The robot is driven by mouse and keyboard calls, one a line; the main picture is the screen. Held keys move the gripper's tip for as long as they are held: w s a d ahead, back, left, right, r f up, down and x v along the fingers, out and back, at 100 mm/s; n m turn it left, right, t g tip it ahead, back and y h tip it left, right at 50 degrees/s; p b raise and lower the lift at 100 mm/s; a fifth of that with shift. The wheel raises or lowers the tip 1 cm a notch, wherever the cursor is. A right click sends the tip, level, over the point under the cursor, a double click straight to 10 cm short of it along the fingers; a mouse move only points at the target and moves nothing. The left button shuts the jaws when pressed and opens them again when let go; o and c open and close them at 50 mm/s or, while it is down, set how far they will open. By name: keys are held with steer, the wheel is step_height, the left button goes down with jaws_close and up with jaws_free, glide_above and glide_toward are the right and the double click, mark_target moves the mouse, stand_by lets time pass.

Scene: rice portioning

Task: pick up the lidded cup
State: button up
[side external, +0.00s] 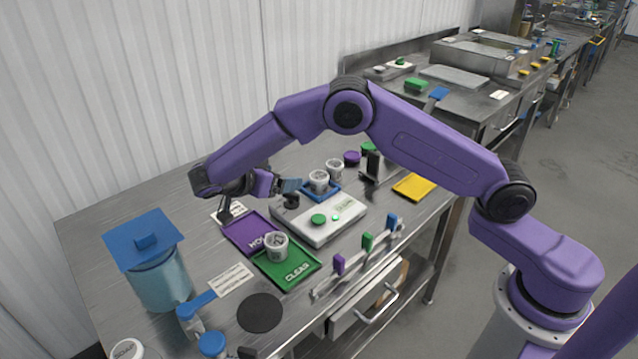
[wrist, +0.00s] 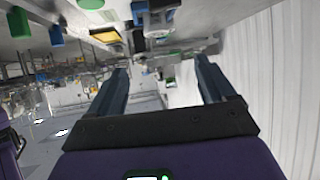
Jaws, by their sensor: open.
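Several small white cups stand on the table in the side external view. I cannot tell which one has a lid. My gripper (side external: 290,186) points right, just left of the cup on the blue tray. In the wrist view my gripper (wrist: 163,68) has its two fingers wide apart, with no cup clearly between them.
The white scale (side external: 318,230) has a green button. A purple mat (side external: 248,236) lies beside the green mat. A blue-lidded container (side external: 160,283) stands at the left. A rail with coloured tabs (side external: 366,243) runs along the front edge. A yellow mat (side external: 414,187) lies right.

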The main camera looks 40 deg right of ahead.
glide_toward(319, 175)
steer(key=x, duration=0.5)
steer(key=shift+w+a, duration=0.15)
steer(key=shift+w, duration=0.15)
steer(key=shift+s+x, duration=0.2)
steer(key=shift+x, duration=1.1)
steer(key=shift+s+x, duration=0.15)
steer(key=shift+x, duration=1.15)
steer(key=c, duration=1.2)
